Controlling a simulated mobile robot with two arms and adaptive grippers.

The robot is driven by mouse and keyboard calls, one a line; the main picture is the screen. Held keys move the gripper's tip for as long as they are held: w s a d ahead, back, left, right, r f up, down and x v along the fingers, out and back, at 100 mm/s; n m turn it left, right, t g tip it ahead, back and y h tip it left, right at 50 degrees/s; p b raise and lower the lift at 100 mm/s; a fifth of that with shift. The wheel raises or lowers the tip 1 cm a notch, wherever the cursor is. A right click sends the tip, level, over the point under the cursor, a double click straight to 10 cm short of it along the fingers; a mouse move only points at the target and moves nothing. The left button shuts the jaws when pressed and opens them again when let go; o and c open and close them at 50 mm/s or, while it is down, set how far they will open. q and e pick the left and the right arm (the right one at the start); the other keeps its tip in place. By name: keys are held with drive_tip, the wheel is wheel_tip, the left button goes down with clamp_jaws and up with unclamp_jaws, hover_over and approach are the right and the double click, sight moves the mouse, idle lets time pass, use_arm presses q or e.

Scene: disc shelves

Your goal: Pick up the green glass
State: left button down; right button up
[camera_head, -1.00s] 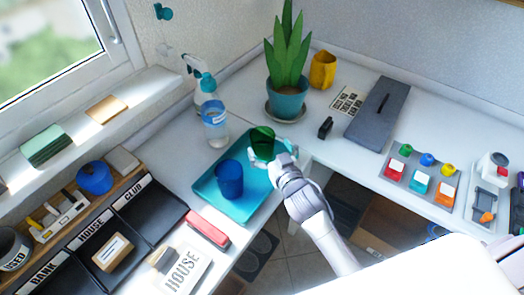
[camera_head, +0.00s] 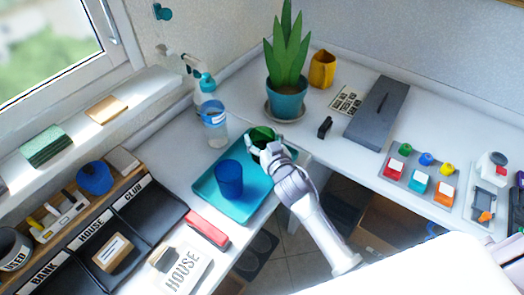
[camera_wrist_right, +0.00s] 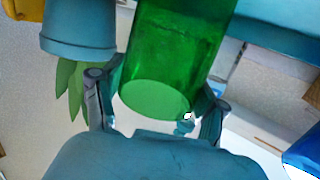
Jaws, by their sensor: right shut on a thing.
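The green glass (camera_head: 262,133) is at the back right corner of the teal tray (camera_head: 210,192), partly hidden behind my right gripper (camera_head: 262,151). In the right wrist view, the green glass (camera_wrist_right: 172,60) stands between the two fingers of my right gripper (camera_wrist_right: 158,105), which is shut on it. I cannot tell whether the glass still touches the tray. A blue glass (camera_head: 229,180) stands on the tray in front of it. My left gripper is not in view.
A spray bottle (camera_head: 213,120) stands behind the tray, and a potted plant (camera_head: 286,100) stands beyond the green glass. A red stapler-like object (camera_head: 207,229) lies in front of the tray. A grey box (camera_head: 376,115) lies on the right-hand table.

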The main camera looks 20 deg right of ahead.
drive_tip(key=c, duration=0.7)
drive_tip(key=shift+r, duration=0.2)
drive_tip(key=shift+c, duration=0.2)
drive_tip(key=shift+r, duration=1.7)
drive_tip(key=shift+s+d+r+p, duration=0.1)
drive_tip(key=shift+d+r+p, duration=0.05)
drive_tip(key=shift+r+p, duration=0.2)
drive_tip(key=s+d+r, duration=0.6)
drive_tip(key=d, duration=0.3)
drive_tip(key=shift+s+r, duration=0.25)
drive_tip(key=shift+s, duration=0.05)
drive_tip(key=shift+s, duration=0.1)
